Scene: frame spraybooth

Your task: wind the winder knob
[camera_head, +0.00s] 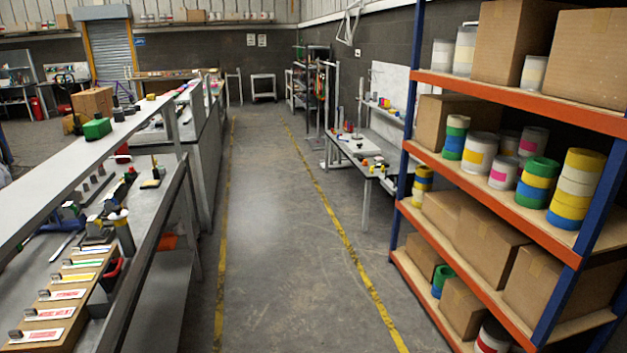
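I cannot pick out a winder or its knob in this view. The workbench (171,190) along the left holds many small tools and parts, too small to tell apart. A wooden rack (55,318) with small metal blocks and coloured labels lies at its near end. A farther table (350,147) by the right wall carries small coloured items, also too small to name. My gripper is not in view.
A clear concrete aisle (285,230) with yellow lines runs straight ahead. An orange and blue shelving unit (520,98) with cardboard boxes and tape rolls borders it on the right. A grey shelf (62,180) overhangs the left bench. A roller door (108,50) is at the back.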

